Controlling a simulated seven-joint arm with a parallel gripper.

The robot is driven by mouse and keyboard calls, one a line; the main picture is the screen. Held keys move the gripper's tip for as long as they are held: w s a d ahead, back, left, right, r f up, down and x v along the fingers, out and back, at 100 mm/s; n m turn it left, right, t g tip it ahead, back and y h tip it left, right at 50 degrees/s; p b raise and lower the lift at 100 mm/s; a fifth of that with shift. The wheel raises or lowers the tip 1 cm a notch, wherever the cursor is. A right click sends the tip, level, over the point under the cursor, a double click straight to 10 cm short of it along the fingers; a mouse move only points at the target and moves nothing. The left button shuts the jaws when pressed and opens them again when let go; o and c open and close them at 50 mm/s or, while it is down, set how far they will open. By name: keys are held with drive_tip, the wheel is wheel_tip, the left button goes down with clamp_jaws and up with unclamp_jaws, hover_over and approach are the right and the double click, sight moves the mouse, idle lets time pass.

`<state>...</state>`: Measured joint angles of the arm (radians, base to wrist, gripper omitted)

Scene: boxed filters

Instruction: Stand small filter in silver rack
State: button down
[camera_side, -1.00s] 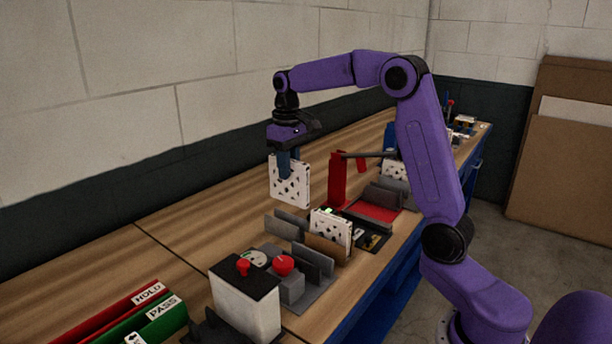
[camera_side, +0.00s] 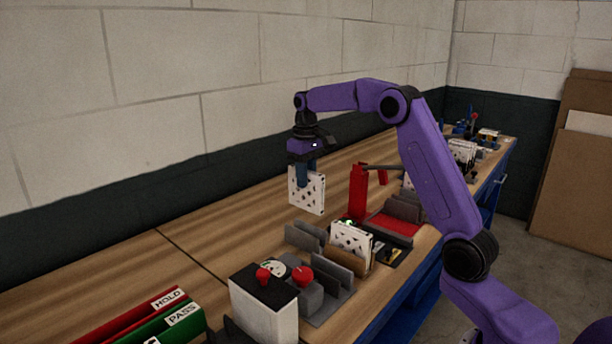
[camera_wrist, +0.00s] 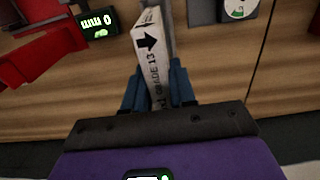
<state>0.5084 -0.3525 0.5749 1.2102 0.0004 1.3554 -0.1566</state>
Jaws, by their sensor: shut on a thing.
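A white boxed filter (camera_side: 308,193) with dark spots hangs upright in my gripper (camera_side: 306,174), above the bench and apart from it. In the wrist view, the filter's narrow edge (camera_wrist: 149,50) shows a black arrow and "GRADE 13", and the blue fingers of my gripper (camera_wrist: 160,92) close on it from both sides. Grey upright rack plates (camera_side: 306,236) stand below and in front of the held filter, and another grey plated rack (camera_side: 333,275) is nearer the camera. I cannot tell which is the silver rack.
Another white filter (camera_side: 351,240) stands by a brown divider (camera_side: 347,258). A red post (camera_side: 358,190) and a red-based rack (camera_side: 393,224) stand to the right. Bench at left is clear.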

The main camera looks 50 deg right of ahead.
sight(306, 209)
drive_tip(key=shift+f, duration=2.25)
wheel_tip(306, 209, down, 7)
idle(3.6)
drive_tip(key=c, duration=0.8)
unclamp_jaws()
drive_tip(key=shift+c, duration=0.2)
wheel_tip(306, 209, up, 17)
drive_tip(key=shift+r, duration=0.2)
